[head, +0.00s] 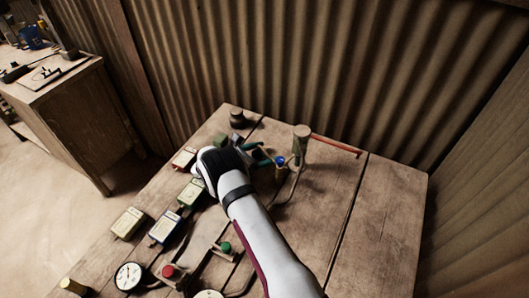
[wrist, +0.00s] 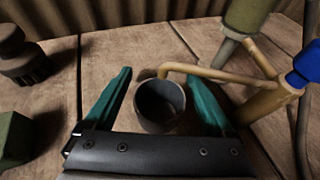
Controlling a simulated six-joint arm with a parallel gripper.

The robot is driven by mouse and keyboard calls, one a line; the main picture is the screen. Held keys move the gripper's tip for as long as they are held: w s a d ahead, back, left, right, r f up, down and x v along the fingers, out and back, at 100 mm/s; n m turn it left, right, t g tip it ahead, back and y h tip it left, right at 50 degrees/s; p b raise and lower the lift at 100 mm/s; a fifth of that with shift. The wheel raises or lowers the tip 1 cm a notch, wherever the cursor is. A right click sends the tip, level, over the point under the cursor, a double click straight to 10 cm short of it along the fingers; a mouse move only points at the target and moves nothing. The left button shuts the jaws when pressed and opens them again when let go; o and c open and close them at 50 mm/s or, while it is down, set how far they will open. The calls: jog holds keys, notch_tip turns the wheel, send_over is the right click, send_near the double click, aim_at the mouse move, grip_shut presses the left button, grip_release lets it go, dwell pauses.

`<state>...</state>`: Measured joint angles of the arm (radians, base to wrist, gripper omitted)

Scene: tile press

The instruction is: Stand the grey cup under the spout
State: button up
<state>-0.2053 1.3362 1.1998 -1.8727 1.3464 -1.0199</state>
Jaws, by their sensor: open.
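The grey cup (wrist: 160,106) stands upright on the wooden table in the wrist view, its dark mouth showing. My gripper (wrist: 163,92) is open, with one teal finger on each side of the cup. A small gap shows on the left, while the right finger is very close to the cup; I cannot tell if it touches. The tan spout (wrist: 215,74) comes from the right, and its bent end meets the cup's far rim in this view. I cannot tell if the tip is over the mouth. In the head view my gripper (head: 256,154) mostly hides the cup.
A valve with a blue knob (wrist: 303,65) stands right of the cup. A greenish post (head: 302,140) with a red lever (head: 337,145) is behind it. A dark stepped piece (wrist: 22,55) and green block (wrist: 12,138) are at left. Meters and gauges (head: 128,276) crowd the table's left.

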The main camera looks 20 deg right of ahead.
jog(key=shift+a+r, duration=0.2)
jog(key=shift+r, duration=0.05)
jog(key=v, duration=1.1)
jog(key=shift+s+a+r, duration=0.15)
jog(key=shift+a+r, duration=0.05)
jog(key=shift+r, duration=0.05)
jog(key=s+d+r+m+g+y, duration=0.3)
jog(key=s+r+m, duration=0.4)
jog(key=s, duration=0.2)
jog(key=s+d+r+m+g+y, duration=0.3)
jog(key=s+r+m+g, duration=0.1)
jog(key=s+r+m, duration=0.4)
jog(key=s+a+m+y, duration=0.2)
jog(key=s+a+m, duration=0.1)
jog(key=s, duration=0.4)
jog(key=s+a+r+m+t+y, duration=0.1)
jog(key=s+a+m+y, duration=0.1)
jog(key=s+m, duration=0.3)
jog(key=s+a+m+y, duration=0.3)
jog(key=s+m+y, duration=0.1)
jog(key=s, duration=0.5)
jog(key=shift+a+r+m, duration=0.3)
jog(key=shift+r+m, duration=0.05)
jog(key=shift+m, duration=0.15)
jog(key=shift+s, duration=0.1)
jog(key=shift+c, duration=0.3)
